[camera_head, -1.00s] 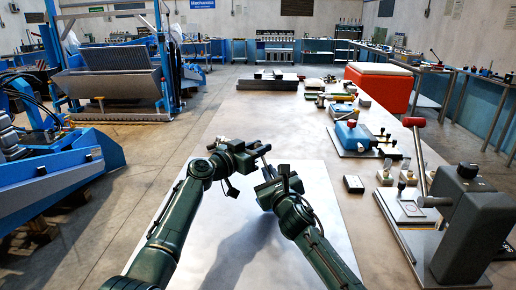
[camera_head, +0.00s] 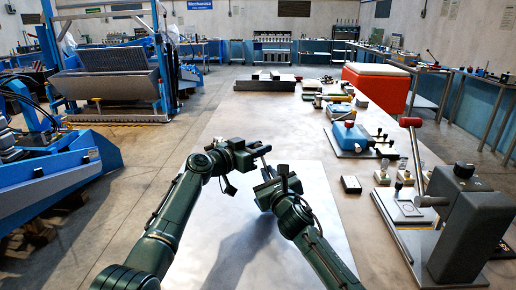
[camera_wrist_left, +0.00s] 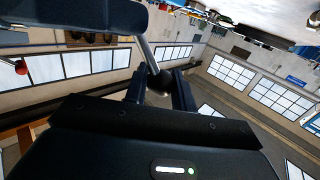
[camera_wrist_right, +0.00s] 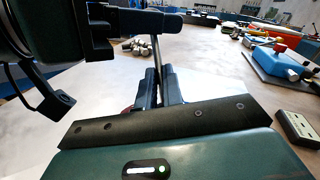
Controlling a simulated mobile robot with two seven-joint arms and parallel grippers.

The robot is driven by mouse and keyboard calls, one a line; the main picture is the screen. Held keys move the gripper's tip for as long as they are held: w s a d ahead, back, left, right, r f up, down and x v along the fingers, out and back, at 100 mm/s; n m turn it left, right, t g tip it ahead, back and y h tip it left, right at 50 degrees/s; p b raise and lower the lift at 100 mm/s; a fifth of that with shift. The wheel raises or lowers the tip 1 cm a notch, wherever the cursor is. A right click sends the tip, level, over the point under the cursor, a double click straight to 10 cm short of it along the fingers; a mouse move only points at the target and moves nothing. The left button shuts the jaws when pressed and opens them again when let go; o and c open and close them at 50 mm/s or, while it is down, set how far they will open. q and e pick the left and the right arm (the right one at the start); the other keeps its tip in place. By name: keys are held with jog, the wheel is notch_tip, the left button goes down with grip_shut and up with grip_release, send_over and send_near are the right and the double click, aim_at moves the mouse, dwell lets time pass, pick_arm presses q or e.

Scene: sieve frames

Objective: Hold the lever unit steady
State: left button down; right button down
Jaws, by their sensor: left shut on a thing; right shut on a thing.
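The lever unit shows as a thin metal rod (camera_head: 264,164) between my two grippers, above the pale sheet on the table. My left gripper (camera_head: 263,151) is shut on its upper part. In the left wrist view the rod (camera_wrist_left: 147,54) runs to a dark round end (camera_wrist_left: 160,81) between the fingers. My right gripper (camera_head: 267,178) is shut on it lower down. In the right wrist view the rod (camera_wrist_right: 155,54) stands nearly upright between the right fingers (camera_wrist_right: 158,88). A bit of red shows beside these fingers. The gripped parts are mostly hidden.
A large grey lever device (camera_head: 471,232) with a red knob stands at the right. A blue box unit (camera_head: 350,136), small fittings and a black block (camera_head: 351,184) lie along the table's right side. The pale sheet (camera_head: 317,225) around my arms is clear.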

pick_arm(q)
jog(key=shift+w+r, duration=0.1)
jog(key=shift+w, duration=0.1)
dwell(0.3)
jog(key=c, duration=1.2)
grip_release()
jog(key=shift+o, duration=0.2)
jog(key=shift+s, duration=0.1)
jog(key=shift+s+a, duration=0.3)
jog(key=shift+a, duration=0.2)
jog(key=v, duration=1.1)
jog(key=shift+s+d, duration=0.1)
jog(key=shift+d, duration=0.05)
